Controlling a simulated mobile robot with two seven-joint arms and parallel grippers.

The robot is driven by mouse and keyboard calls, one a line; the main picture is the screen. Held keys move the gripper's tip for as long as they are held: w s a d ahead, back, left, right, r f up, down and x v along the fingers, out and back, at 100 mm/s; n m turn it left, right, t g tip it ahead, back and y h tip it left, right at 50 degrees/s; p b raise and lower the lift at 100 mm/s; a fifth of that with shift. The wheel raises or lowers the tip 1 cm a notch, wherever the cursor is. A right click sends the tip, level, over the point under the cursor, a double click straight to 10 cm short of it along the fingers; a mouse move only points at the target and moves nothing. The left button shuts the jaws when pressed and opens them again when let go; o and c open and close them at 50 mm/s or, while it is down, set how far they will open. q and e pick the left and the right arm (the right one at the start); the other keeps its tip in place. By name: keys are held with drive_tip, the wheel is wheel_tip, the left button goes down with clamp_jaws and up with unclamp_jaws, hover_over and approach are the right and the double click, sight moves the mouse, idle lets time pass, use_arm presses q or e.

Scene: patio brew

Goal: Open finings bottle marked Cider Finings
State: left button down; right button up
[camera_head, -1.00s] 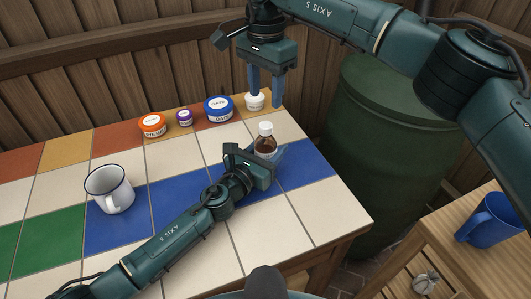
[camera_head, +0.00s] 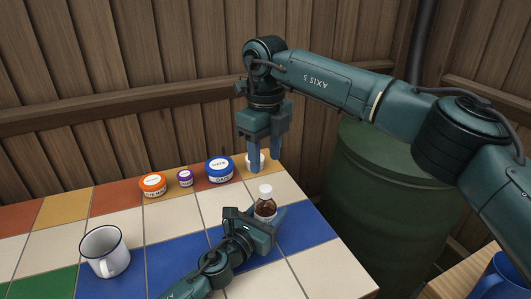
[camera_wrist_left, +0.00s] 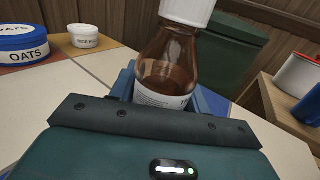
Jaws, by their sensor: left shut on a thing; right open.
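A small brown bottle (camera_head: 265,208) with a white cap (camera_head: 265,190) stands upright near the table's right end. In the left wrist view the bottle (camera_wrist_left: 166,70) shows dark liquid and a pale label whose text I cannot read. My left gripper (camera_head: 268,221) is shut around the bottle's lower part, and its fingers (camera_wrist_left: 168,98) flank it in the left wrist view. The cap is on the bottle. My right gripper (camera_head: 264,166) points down, open and empty, above and behind the cap in the head view. It partly hides a small white jar (camera_head: 249,162).
An orange-lidded jar (camera_head: 153,186), a small purple-lidded jar (camera_head: 185,178) and a blue OATS tub (camera_head: 219,170) stand along the back edge. A white mug (camera_head: 106,252) is at the left. A green barrel (camera_head: 385,205) stands beyond the right edge.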

sight(266, 188)
drive_tip(key=m, duration=0.6)
drive_tip(key=shift+m, duration=0.4)
drive_tip(key=m, duration=1.4)
drive_tip(key=shift+m, duration=0.3)
drive_tip(key=m, duration=0.6)
drive_tip(key=shift+m, duration=0.3)
drive_tip(key=shift+f, duration=4)
